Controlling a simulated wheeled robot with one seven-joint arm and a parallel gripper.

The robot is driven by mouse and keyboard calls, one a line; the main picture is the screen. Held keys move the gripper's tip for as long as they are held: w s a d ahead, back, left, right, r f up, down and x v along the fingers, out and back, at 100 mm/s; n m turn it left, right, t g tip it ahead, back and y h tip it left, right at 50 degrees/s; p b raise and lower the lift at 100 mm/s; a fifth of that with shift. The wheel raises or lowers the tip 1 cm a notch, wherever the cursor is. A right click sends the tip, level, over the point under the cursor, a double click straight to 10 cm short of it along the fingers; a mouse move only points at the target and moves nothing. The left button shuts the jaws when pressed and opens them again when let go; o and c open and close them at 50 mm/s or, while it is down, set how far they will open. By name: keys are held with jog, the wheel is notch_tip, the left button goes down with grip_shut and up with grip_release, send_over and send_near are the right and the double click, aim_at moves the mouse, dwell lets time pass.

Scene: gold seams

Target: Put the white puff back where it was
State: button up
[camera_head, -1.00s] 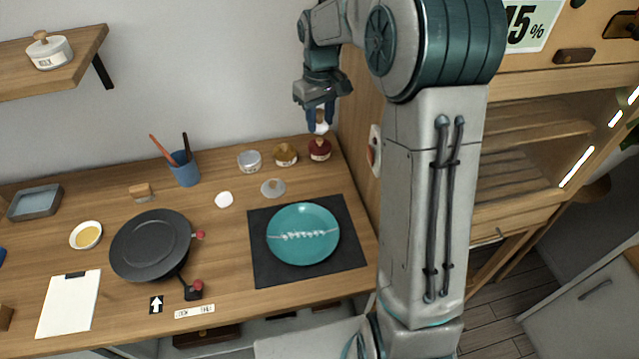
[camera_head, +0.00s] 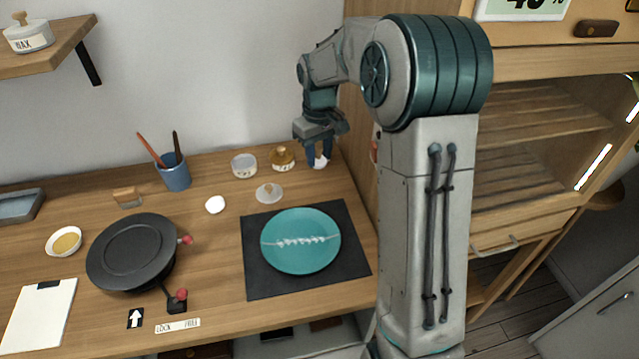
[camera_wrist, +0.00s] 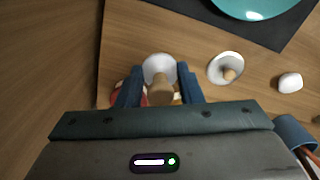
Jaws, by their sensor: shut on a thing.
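The white puff, a round white pad with a wooden knob, sits between my blue fingers in the wrist view (camera_wrist: 158,66). In the head view its white part (camera_head: 320,162) shows below the fingertips. My gripper (camera_head: 318,157) is shut on it, low over the back right of the bench. A red jar (camera_wrist: 117,98) shows partly behind a finger in the wrist view; in the head view my gripper hides it. I cannot tell whether the puff touches the bench.
An ochre-lidded jar (camera_head: 283,158) and a pale open jar (camera_head: 244,166) stand left of my gripper. A knobbed lid (camera_head: 269,194) and small white piece (camera_head: 215,204) lie in front. A teal plate (camera_head: 300,255) with a white seam rests on a black mat (camera_head: 262,285).

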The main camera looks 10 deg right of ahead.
notch_tip(320, 180, down, 8)
jog(key=shift+r, duration=0.25)
jog(key=shift+f, duration=0.2)
jog(key=o, duration=0.9)
jog(key=shift+r, duration=0.1)
